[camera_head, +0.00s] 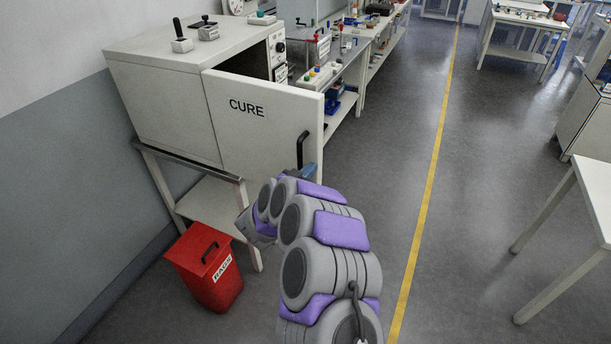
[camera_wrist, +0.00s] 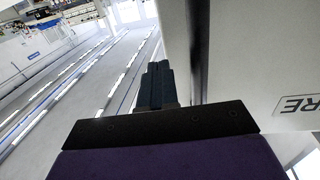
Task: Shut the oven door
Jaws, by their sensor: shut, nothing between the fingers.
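The oven (camera_head: 150,95) is a white cabinet on a metal stand at the left in the head view. Its white door (camera_head: 245,135), lettered CURE, stands open, with its lettered face toward me. A black handle (camera_head: 302,148) is near the door's right edge. My gripper (camera_head: 307,170) is at the handle's lower end, close to that edge, partly hidden by my arm. In the wrist view my gripper's dark fingers (camera_wrist: 158,82) are together and empty, beside the pale door (camera_wrist: 265,60). I cannot tell whether they touch the door or handle.
A red RAGS bin (camera_head: 208,268) stands on the floor below the oven. A workbench with tools (camera_head: 345,60) runs behind the door. White tables (camera_head: 590,190) stand at the right. The grey floor around the yellow line (camera_head: 435,150) is clear.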

